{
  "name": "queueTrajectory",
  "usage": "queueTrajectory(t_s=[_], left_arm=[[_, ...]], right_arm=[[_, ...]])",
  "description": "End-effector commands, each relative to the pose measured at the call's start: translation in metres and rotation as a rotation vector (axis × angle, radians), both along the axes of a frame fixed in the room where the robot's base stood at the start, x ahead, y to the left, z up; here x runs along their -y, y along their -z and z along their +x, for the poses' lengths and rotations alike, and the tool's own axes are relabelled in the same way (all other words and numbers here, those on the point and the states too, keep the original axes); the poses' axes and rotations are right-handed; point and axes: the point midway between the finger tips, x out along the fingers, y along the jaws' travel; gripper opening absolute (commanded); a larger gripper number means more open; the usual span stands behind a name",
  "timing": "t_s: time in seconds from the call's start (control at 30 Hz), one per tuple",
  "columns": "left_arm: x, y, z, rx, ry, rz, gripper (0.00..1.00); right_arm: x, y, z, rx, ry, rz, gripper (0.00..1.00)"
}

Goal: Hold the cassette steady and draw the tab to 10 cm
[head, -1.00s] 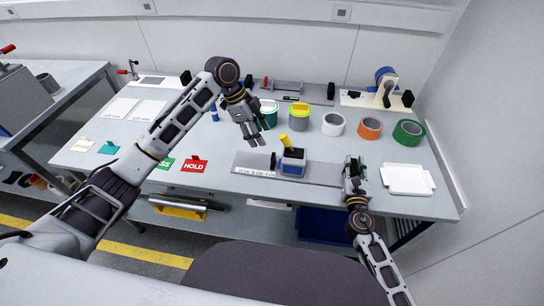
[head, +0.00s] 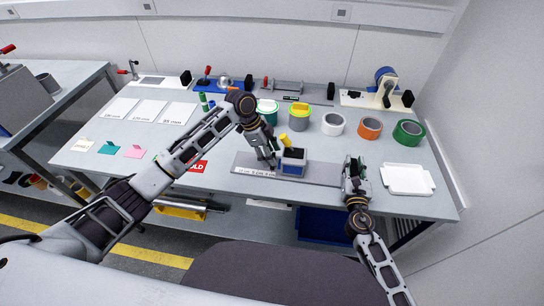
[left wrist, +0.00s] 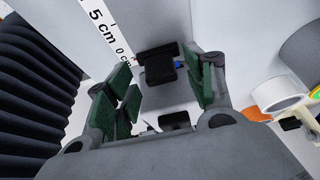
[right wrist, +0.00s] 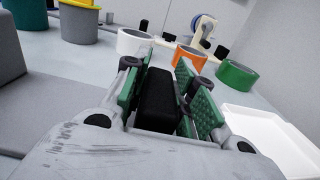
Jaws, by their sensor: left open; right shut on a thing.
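The cassette, a blue and dark box (head: 292,163) with a yellow piece (head: 284,140) standing up at it, rests on a grey board (head: 330,173) at the front of the bench. A black tab (left wrist: 158,65) shows between the spread green pads of my left gripper (left wrist: 160,90), near the 0 cm end of the scale. My left gripper (head: 269,160) is open at the cassette's left side and hides the tab in the head view. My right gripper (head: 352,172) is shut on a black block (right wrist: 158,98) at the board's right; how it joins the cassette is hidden.
The white scale strip (head: 255,171) lies along the board's left front. Tape rolls in white (head: 333,124), orange (head: 369,128) and green (head: 409,133) stand behind. A white tray (head: 408,179) lies at the right. A red HOLD card (head: 199,167) is left, partly covered by my arm.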

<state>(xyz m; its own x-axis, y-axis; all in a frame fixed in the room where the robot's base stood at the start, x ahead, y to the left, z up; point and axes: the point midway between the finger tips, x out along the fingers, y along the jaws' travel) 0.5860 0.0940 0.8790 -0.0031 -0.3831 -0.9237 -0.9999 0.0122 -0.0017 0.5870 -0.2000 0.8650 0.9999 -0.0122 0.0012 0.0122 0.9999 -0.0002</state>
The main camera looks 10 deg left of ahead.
Motion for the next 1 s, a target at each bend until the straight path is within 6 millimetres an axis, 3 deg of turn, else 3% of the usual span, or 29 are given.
queueTrajectory(t_s=[0.2, 0.57, 1.0], left_arm=[[0.005, 0.014, 0.0, 0.001, 0.0, 0.001, 0.54], [0.006, 0.016, 0.0, 0.002, -0.001, 0.001, 0.54], [0.006, 0.016, 0.0, 0.001, 0.0, 0.001, 0.0]], right_arm=[[0.0, 0.005, -0.001, -0.008, -0.001, 0.0, 0.0], [0.0, 0.005, -0.001, -0.008, -0.001, 0.0, 0.0], [0.0, 0.005, -0.001, -0.008, -0.001, 0.0, 0.0]])
